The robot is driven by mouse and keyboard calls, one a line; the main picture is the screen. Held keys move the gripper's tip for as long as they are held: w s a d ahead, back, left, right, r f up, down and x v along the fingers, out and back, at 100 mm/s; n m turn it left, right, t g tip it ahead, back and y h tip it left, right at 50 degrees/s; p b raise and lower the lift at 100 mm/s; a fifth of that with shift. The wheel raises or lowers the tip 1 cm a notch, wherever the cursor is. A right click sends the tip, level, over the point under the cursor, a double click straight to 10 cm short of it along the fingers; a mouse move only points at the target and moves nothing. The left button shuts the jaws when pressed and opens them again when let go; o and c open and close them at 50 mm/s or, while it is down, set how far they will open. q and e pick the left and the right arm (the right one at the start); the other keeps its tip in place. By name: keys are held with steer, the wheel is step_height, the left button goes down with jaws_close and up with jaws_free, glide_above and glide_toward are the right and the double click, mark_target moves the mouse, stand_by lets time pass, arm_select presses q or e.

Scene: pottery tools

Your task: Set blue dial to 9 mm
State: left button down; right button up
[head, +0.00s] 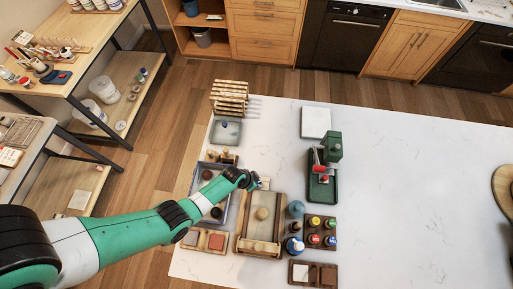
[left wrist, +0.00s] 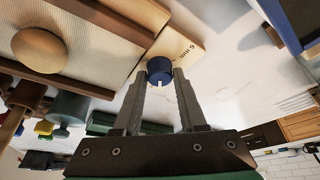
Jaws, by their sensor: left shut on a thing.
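The blue dial (left wrist: 159,68) sits between the fingertips of my left gripper (left wrist: 160,77) in the left wrist view. The gripper is shut on it, one finger on each side. A short pale mark shows on the dial's near face. A wooden label (left wrist: 182,47) beside the dial reads "6 mm". In the head view my left gripper (head: 256,182) is at the far end of a wooden-framed board (head: 246,229) with a pale ball (head: 262,213) on it. The dial is mostly hidden there. My right gripper is not in view.
A blue-grey tray (head: 189,220) lies left of the board. Colored-lid jars in a wooden holder (head: 308,244) and a blue-grey bottle (head: 296,208) stand to the right. A green tool (head: 333,145) stands further back. The tabletop's right side (head: 420,200) is mostly clear.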

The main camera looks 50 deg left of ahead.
arm_select(q)
steer(key=n+y, duration=0.1)
steer(key=n, duration=0.1)
steer(key=shift+d+n, duration=0.1)
steer(key=shift+n, duration=0.3)
steer(key=n, duration=0.1)
steer(key=n+y+b, duration=0.1)
steer(key=n, duration=0.1)
steer(key=shift+d+f+n+y, duration=0.1)
steer(key=shift+f+n+y, duration=0.05)
steer(key=shift+n+y, duration=0.15)
steer(key=n, duration=0.2)
steer(key=n+g+y, duration=0.1)
steer(key=n, duration=0.2)
steer(key=shift+w+d+g, duration=0.1)
steer(key=shift+g, duration=0.2)
steer(key=shift+c, duration=2.3)
jaws_free()
